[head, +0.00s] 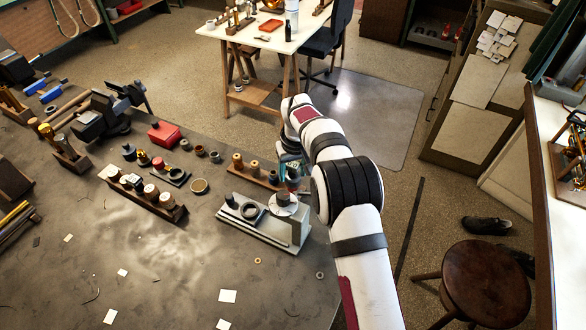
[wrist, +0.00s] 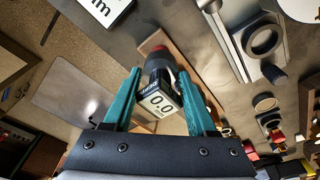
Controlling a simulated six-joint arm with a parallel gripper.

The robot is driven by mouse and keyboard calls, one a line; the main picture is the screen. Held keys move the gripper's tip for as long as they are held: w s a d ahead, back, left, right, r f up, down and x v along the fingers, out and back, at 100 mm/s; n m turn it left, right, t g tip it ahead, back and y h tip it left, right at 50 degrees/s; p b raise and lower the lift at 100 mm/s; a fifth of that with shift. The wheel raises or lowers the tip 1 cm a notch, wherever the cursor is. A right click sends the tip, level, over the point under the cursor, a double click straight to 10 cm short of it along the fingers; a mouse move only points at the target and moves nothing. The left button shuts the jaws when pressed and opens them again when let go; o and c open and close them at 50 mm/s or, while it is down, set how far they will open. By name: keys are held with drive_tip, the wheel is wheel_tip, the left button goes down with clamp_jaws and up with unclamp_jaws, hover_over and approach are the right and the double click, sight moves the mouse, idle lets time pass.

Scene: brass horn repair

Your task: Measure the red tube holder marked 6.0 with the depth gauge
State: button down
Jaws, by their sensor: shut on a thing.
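My gripper (head: 290,165) is above the right part of the workbench, near a low wooden rack. In the wrist view its two teal fingers (wrist: 159,72) are closed on the depth gauge (wrist: 160,97), a dark body with a red part at its far end and a display reading 0.0. In the head view the gauge is small and partly hidden by my arm. A red-topped piece (head: 158,163) stands among small parts on the bench, and a wooden rack (head: 170,212) holds several tube pieces. No 6.0 mark is legible, so I cannot tell which holder carries it.
A grey fixture (head: 262,228) with a ring and a round white-topped part stands beside my gripper. A low wooden rack (head: 262,183) lies behind it. A red box (head: 164,135) and a dark vise (head: 100,118) are farther left. The front of the bench is mostly clear.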

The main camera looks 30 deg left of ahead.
sight(294, 164)
drive_tip(key=shift+f, duration=0.3)
unclamp_jaws()
drive_tip(key=shift+r, duration=3.5)
drive_tip(key=shift+d, duration=0.1)
drive_tip(key=s+d+r+m, duration=0.2)
drive_tip(key=s+d+r, duration=0.15)
drive_tip(key=d, duration=0.35)
drive_tip(key=s+d+r+m, duration=0.3)
drive_tip(key=d+r, duration=0.2)
drive_tip(key=d, duration=0.2)
drive_tip(key=s+d+r+m, duration=0.2)
drive_tip(key=s+d+r, duration=0.2)
drive_tip(key=d, duration=0.3)
drive_tip(key=s+d+f+m, duration=0.1)
drive_tip(key=s+d+m, duration=0.1)
drive_tip(key=s, duration=0.5)
drive_tip(key=s+d+f+m+g, duration=0.1)
drive_tip(key=s+d+m, duration=0.2)
drive_tip(key=s+d, duration=0.2)
drive_tip(key=s+d+f+m, duration=0.1)
drive_tip(key=s+d+m, duration=0.1)
drive_tip(key=s, duration=0.8)
drive_tip(key=shift+d+m+y, duration=0.3)
drive_tip(key=shift+d, duration=0.4)
